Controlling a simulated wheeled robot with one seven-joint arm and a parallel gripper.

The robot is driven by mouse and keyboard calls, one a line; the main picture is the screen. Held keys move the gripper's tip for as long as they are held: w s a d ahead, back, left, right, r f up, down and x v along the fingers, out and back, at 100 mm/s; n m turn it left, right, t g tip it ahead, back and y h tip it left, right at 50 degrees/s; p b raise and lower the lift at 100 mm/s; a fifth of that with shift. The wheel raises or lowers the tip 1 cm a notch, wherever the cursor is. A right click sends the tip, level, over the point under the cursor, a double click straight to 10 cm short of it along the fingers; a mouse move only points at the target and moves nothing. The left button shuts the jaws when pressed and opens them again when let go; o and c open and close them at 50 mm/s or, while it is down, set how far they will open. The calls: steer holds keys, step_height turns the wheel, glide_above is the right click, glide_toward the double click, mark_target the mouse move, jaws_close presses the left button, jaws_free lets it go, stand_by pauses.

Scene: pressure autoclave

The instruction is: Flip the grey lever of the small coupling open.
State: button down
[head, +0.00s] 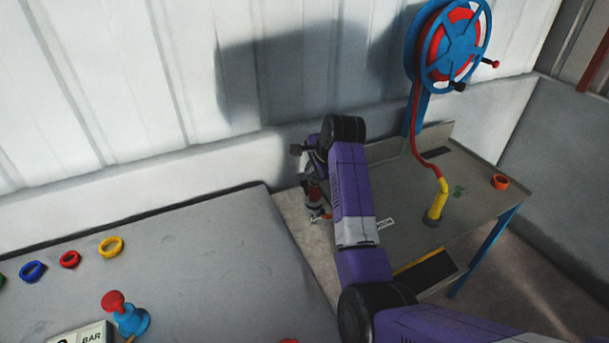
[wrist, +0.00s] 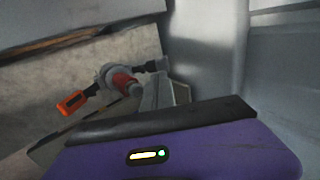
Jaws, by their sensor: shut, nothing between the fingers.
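The small coupling (wrist: 124,82) shows in the wrist view as a red body with grey metal ends. An orange handle (wrist: 72,103) sticks out to its lower left. A dark grey piece (wrist: 156,65) sticks out to its right; I cannot tell whether it is the grey lever. In the head view the coupling (head: 314,192) is small and partly hidden beside my arm. In the wrist view my purple gripper housing hides what lies below the coupling.
A blue-legged grey table (head: 470,195) stands at the right, with a yellow nozzle (head: 436,207) and an orange ring (head: 500,182) on it. A hose reel (head: 455,45) rises behind. A grey worktop (head: 190,260) with coloured rings fills the left. The wall is close behind.

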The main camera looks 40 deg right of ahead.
mark_target(302, 176)
steer(key=shift+x, duration=2.8)
steer(key=shift+f, duration=0.1)
steer(key=shift+w+d+f, duration=0.15)
steer(key=shift+w+f, duration=0.15)
steer(key=shift+w, duration=0.35)
steer(key=shift+f, duration=0.1)
